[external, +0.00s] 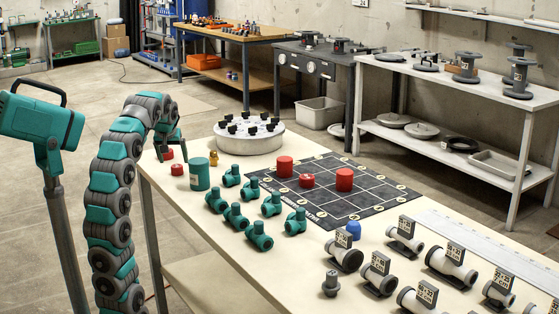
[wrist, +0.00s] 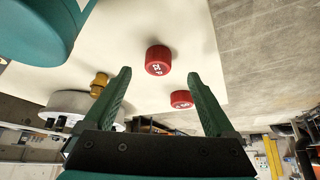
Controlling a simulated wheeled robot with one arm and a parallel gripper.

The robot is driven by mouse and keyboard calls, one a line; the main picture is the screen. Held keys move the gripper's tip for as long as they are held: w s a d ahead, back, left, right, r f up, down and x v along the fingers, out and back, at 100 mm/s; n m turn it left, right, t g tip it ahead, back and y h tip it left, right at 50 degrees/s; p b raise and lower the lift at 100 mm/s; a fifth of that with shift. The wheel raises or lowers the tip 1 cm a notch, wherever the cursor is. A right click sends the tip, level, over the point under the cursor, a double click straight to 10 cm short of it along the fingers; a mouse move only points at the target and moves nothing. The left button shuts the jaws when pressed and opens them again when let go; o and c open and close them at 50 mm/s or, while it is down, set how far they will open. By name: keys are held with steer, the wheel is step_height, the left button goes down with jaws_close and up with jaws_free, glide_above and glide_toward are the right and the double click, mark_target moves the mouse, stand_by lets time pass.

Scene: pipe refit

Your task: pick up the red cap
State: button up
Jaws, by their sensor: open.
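Two small red caps stand near the left end of the light table. One red cap (external: 178,169) is beside the large teal cylinder (external: 200,174); the other red cap (external: 168,155) is just behind it, close under my gripper (external: 171,146). In the wrist view, one red cap (wrist: 158,59) with white marks on top lies between the fingertips in the picture. The other red cap (wrist: 181,99) shows between the fingers near the right one. My gripper (wrist: 158,73) is open and empty, pointing down, and appears above the caps, apart from them.
A brass fitting (external: 213,158) and a white round carousel (external: 248,135) stand close by. Several teal valves (external: 236,216) stand in front. A dark grid mat (external: 330,205) holds red pieces (external: 306,180). The table edge is near the caps.

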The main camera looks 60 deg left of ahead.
mark_target(176, 166)
steer(key=x, duration=0.5)
steer(key=shift+w+r, duration=0.1)
steer(key=shift+w, duration=0.05)
steer(key=shift+c, duration=0.2)
steer(key=c, duration=1.4)
